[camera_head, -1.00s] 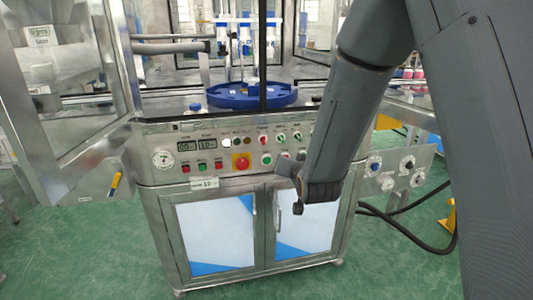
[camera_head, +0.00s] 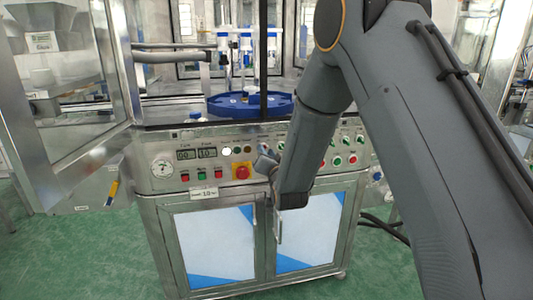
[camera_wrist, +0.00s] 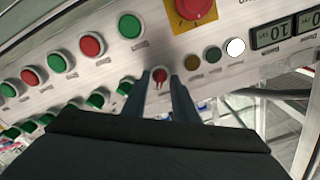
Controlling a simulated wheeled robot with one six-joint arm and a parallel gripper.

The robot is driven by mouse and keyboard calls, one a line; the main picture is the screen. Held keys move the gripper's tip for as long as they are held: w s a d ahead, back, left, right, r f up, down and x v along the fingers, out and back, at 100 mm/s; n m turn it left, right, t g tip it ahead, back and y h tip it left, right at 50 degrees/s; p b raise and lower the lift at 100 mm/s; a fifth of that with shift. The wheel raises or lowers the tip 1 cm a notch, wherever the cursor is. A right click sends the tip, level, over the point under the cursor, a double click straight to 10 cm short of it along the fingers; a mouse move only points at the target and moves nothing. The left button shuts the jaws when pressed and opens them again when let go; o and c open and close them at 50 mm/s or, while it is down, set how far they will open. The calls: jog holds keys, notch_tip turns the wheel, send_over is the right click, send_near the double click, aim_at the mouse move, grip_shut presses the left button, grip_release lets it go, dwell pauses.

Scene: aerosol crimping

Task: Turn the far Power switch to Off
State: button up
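The control panel (camera_head: 167,185) on the machine front carries a row of small rotary switches. In the wrist view, a red rotary switch (camera_wrist: 160,76) sits between the two fingertips of my gripper (camera_wrist: 163,82), with its handle roughly in line with the fingers. The fingers are apart, with a gap beside the switch. Whether they reach around its handle cannot be told. Several green rotary switches (camera_wrist: 127,86) continue to its left. No label on them is readable, so I cannot confirm which is Power. In the head view my gripper (camera_head: 266,158) covers the red switch.
A red emergency stop on a yellow plate (camera_head: 241,171) is close beside my gripper. Green and red push buttons (camera_wrist: 91,44) line the panel below the switches. Digital displays (camera_head: 197,154) are at the panel's left. A blue turntable (camera_head: 225,107) stands behind, above the panel.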

jog(key=shift+w, duration=0.15)
grip_shut()
jog(key=shift+n, duration=0.3)
jog(key=n, duration=1.1)
jog(key=shift+a, duration=0.1)
jog(key=shift+n, duration=0.3)
dwell(0.3)
